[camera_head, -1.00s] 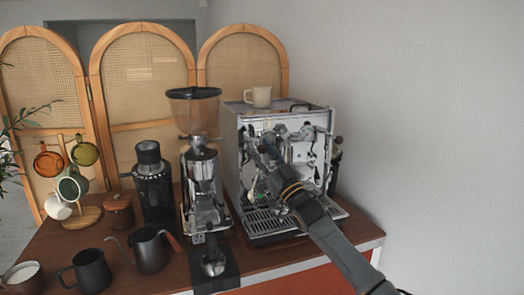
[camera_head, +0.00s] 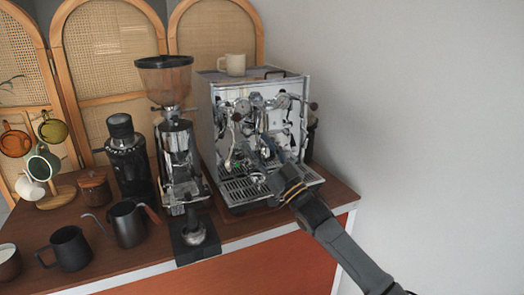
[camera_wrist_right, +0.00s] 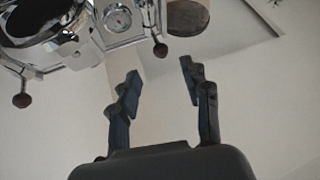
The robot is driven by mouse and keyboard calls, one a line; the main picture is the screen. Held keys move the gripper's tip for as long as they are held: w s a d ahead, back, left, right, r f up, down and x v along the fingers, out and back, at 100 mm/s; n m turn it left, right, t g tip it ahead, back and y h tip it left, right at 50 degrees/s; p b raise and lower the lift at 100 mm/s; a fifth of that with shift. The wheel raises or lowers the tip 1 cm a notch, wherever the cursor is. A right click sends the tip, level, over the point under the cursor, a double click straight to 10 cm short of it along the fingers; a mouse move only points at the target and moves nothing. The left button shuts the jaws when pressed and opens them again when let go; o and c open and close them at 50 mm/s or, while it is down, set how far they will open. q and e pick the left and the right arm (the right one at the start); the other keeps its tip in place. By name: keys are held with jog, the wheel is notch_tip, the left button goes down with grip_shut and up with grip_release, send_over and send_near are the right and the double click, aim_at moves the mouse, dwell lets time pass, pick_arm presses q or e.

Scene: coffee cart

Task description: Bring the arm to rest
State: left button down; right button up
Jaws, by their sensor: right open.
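My right gripper (camera_head: 266,153) is in front of the chrome espresso machine (camera_head: 290,140), its arm coming in from the lower right. In the right wrist view my right gripper (camera_wrist_right: 158,70) has its two dark fingers wide apart with nothing between them. The espresso machine also shows in the right wrist view (camera_wrist_right: 130,30), at the upper left beyond the fingers, with a gauge and dark-tipped levers. The fingers look clear of it there; in the head view they overlap its front, and I cannot tell the exact gap. My left gripper is not in view.
A grinder (camera_head: 178,150) stands left of the machine, with a tamper-like metal piece (camera_head: 194,232) before it. Black jug (camera_head: 68,249), kettle (camera_head: 128,225) and mug rack (camera_head: 57,198) are left. The right side is bare wall.

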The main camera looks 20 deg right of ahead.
jog(key=shift+s+d+f, duration=0.2)
jog(key=shift+s+f, duration=0.15)
jog(key=shift+s, duration=0.25)
jog(key=shift+f, duration=0.1)
